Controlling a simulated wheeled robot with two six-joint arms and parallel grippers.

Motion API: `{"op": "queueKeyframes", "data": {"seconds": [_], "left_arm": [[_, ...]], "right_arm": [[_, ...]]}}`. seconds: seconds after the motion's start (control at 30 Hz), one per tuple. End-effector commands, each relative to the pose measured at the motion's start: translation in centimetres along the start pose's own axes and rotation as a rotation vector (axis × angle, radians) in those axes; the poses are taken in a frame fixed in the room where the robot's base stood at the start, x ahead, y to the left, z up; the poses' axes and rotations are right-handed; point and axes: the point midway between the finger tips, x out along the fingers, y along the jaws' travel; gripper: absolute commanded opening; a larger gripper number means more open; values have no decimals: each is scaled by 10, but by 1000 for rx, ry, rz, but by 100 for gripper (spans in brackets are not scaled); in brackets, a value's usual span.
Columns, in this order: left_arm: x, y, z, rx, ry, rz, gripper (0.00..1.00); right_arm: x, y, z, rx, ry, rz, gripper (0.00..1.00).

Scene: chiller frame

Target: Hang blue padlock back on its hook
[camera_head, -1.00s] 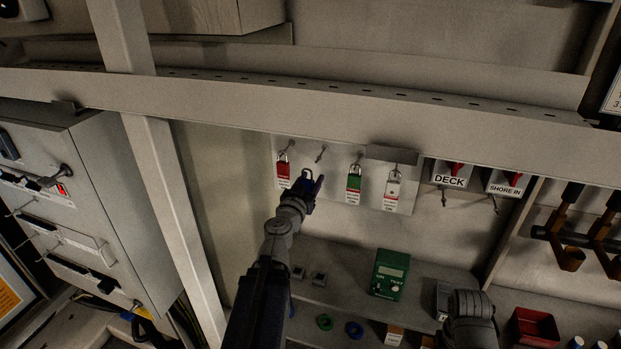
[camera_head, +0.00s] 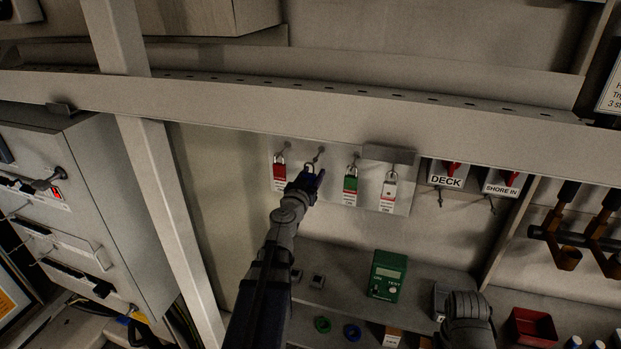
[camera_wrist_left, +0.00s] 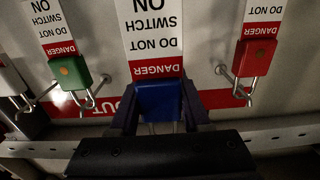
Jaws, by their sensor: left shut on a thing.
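My left gripper (camera_head: 306,181) is in front of the hook board, between the red padlock (camera_head: 280,171) and the green padlock (camera_head: 350,184). It is shut on the blue padlock (camera_wrist_left: 160,102), whose body and white danger tag (camera_wrist_left: 153,40) show between the fingers in the left wrist view. In the head view the padlock's body is mostly hidden by the gripper, with the shackle just above it. A bare hook (camera_head: 319,152) sticks out just above and right of the gripper. I cannot tell whether the shackle touches the hook.
A white padlock (camera_head: 390,189) hangs right of the green one, under a small ledge (camera_head: 389,154). A long slotted beam (camera_head: 300,105) runs above the board. A green tester (camera_head: 387,276) stands on the shelf below. Red switches sit to the right.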

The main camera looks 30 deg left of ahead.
Motion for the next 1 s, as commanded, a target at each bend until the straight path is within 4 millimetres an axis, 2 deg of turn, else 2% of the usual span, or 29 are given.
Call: {"op": "queueKeyframes", "data": {"seconds": [0.6,1.0], "left_arm": [[37,-1,3,0,0,0,0],[48,0,14,0,0,0,0]], "right_arm": [[3,0,0,0,0,0,0],[14,-1,-1,1,0,0,0]]}}
